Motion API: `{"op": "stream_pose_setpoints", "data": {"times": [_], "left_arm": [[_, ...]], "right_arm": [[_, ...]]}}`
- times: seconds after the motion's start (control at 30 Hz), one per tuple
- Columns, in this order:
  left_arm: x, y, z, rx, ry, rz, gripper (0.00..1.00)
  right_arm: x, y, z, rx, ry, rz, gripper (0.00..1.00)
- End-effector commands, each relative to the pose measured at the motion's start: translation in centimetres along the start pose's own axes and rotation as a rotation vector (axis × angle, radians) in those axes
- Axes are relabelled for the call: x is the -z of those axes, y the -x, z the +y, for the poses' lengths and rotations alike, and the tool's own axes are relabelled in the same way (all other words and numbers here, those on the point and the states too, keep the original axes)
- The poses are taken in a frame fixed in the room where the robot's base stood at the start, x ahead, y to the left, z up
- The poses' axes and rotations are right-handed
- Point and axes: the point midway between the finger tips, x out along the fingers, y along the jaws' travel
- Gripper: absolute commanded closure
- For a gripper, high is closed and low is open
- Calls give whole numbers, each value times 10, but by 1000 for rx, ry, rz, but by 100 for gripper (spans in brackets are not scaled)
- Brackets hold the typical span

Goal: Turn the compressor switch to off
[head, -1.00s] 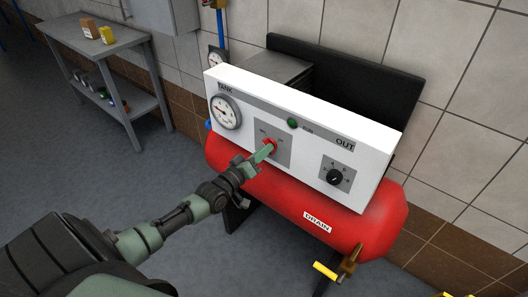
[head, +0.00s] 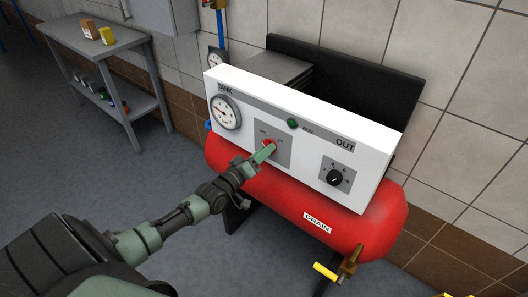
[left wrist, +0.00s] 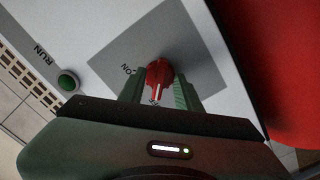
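The compressor switch is a red knob (head: 268,142) on a grey plate in the white panel. It also shows in the left wrist view (left wrist: 158,72), with a white mark on it and an "ON" label on the plate beside it. My left gripper (head: 265,151) reaches the knob from the lower left. In the left wrist view its two green fingers (left wrist: 159,92) stand on either side of the knob and appear to press on it. The second label is mostly hidden by the gripper. My right gripper is not in view.
The compressor's red tank (head: 310,205) lies below the panel. A tank gauge (head: 224,112), a green run lamp (head: 292,123) and a black outlet knob (head: 334,177) surround the switch. A yellow-handled drain valve (head: 325,271) sticks out low. A grey shelf table (head: 130,40) stands at left.

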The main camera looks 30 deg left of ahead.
Motion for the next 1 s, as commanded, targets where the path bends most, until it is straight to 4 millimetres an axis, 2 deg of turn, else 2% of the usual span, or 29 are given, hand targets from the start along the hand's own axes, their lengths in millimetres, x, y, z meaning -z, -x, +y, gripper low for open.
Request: {"op": "stream_pose_setpoints", "data": {"times": [0.17, 0.5, 0.6, 1.0], "left_arm": [[-1, 7, -1, 1, 0, -1, 66], [-1, 61, -2, 2, 0, -2, 66], [-1, 72, -1, 1, 0, -2, 66], [0, 78, 0, 0, 0, 0, 66]], "right_arm": [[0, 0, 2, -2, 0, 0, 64], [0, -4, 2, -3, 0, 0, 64], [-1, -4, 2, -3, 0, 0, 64], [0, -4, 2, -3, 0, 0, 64]]}}
